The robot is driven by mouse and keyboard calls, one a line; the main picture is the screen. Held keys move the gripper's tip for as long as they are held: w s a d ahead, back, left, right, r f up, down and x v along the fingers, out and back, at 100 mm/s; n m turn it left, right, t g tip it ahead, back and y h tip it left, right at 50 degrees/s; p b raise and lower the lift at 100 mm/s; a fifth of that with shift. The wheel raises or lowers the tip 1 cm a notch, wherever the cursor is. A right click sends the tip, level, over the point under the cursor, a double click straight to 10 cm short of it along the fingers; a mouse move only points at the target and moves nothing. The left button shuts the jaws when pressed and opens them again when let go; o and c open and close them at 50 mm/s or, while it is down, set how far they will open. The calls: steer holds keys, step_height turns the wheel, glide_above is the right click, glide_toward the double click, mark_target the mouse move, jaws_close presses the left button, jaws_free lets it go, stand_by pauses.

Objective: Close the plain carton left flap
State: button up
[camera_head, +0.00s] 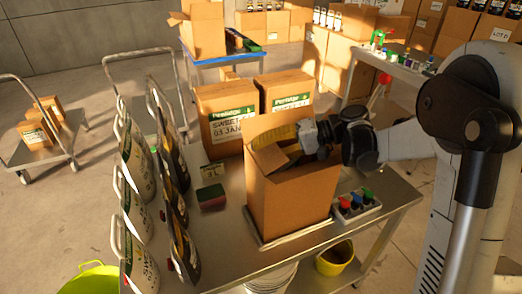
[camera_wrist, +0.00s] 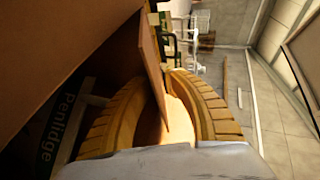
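The plain carton (camera_head: 292,205) stands upright on the metal table with its top open. A tall flap stands up at its back. A smaller flap (camera_head: 268,160) at its left side tilts up over the opening. My gripper (camera_head: 277,137) reaches in from the right, above the carton's opening, with its yellow ribbed fingers pointing left near this flap. In the wrist view the fingers (camera_wrist: 158,85) are apart, and a thin cardboard panel (camera_wrist: 152,70) stands between them. I cannot tell whether it touches either finger. The carton's inside is mostly hidden.
Two Penlidge cartons (camera_head: 225,112) stand close behind the plain carton. A sponge (camera_head: 211,197) and a small sign (camera_head: 212,170) lie between. A tray of coloured-cap bottles (camera_head: 356,204) sits at right.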

steer(key=shift+d, duration=0.1)
steer(key=v, duration=1.2)
